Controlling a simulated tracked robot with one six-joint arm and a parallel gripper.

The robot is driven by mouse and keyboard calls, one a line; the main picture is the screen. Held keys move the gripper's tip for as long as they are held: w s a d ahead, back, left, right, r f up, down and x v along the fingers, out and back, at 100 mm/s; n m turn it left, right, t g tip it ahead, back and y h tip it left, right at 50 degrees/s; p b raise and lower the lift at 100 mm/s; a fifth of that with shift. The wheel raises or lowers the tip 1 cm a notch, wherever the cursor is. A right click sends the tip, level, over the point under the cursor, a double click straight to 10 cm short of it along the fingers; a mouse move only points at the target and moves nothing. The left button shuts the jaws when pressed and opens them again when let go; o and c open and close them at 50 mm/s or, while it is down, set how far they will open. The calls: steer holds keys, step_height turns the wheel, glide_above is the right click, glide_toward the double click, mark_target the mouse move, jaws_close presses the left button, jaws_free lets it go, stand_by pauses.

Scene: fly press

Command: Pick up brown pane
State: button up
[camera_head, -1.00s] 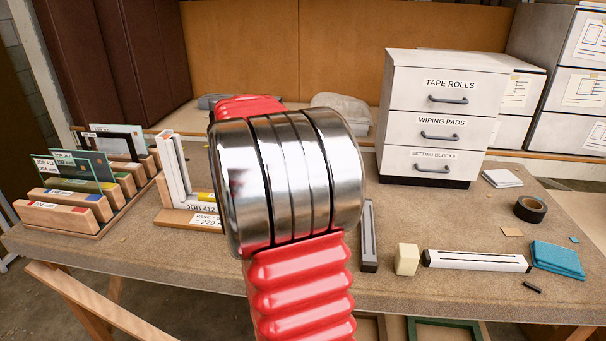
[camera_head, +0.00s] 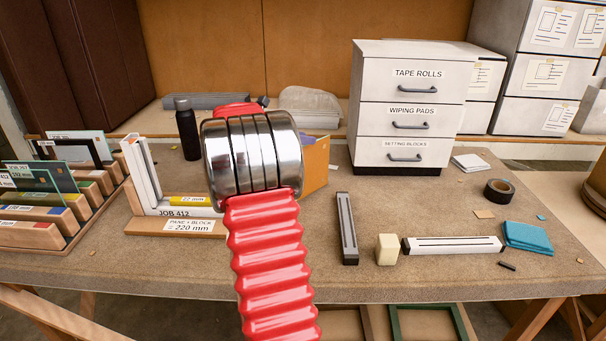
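A wooden rack (camera_head: 72,236) at the left holds several labelled panes upright in slotted blocks. Among them are dark teal panes (camera_head: 52,177) and a very dark, brownish-black pane (camera_head: 106,150) near the back. I cannot tell for sure which one is the brown pane, since the panes overlap and the left edge of the picture cuts off part of the rack. My red ribbed arm with its silver rings fills the middle of the view, to the right of the rack. My gripper's fingers do not show.
A white L-shaped gauge (camera_head: 140,178) on a wooden base labelled JOB 412 stands right of the rack. A dark bottle (camera_head: 187,135) is behind it. A drawer cabinet (camera_head: 412,105), dark-ended bar (camera_head: 347,228), cream block (camera_head: 387,250), white bar (camera_head: 452,245) and blue cloth (camera_head: 528,237) occupy the right.

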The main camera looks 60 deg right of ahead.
steer(key=shift+s+d+f, duration=0.2)
steer(key=shift+d+f, duration=0.05)
steer(key=shift+d, duration=0.35)
steer(key=shift+d, duration=0.1)
steer(key=shift+x, duration=2.55)
steer(key=shift+f, duration=0.1)
steer(key=shift+w, duration=0.1)
steer(key=shift+c, duration=0.6)
jaws_close()
